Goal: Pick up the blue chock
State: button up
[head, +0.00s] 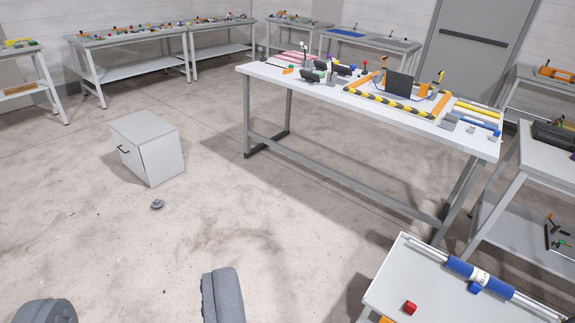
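A small blue block, which looks like the blue chock (475,287), sits on the white table (425,287) at the lower right. It is close against the near side of a blue roll (480,276) on a silver bar; I cannot tell whether they touch. My gripper (133,292) shows as two dark grey fingers at the bottom left, spread wide apart. Only bare floor shows between them. The chock is far to the right of the gripper and well apart from it.
A red block (409,307) and a partly cut-off orange piece (385,320) are on the same table. A grey cabinet (150,150) and a small dark object (157,204) stand on the floor ahead. A long workbench (330,95) is behind. The floor centre is clear.

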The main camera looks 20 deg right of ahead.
aim_at(474, 289)
jog(key=z, duration=0.7)
jog(key=i, duration=1.1)
jog(key=z, duration=0.9)
jog(key=i, duration=1.15)
jog(key=z, duration=0.3)
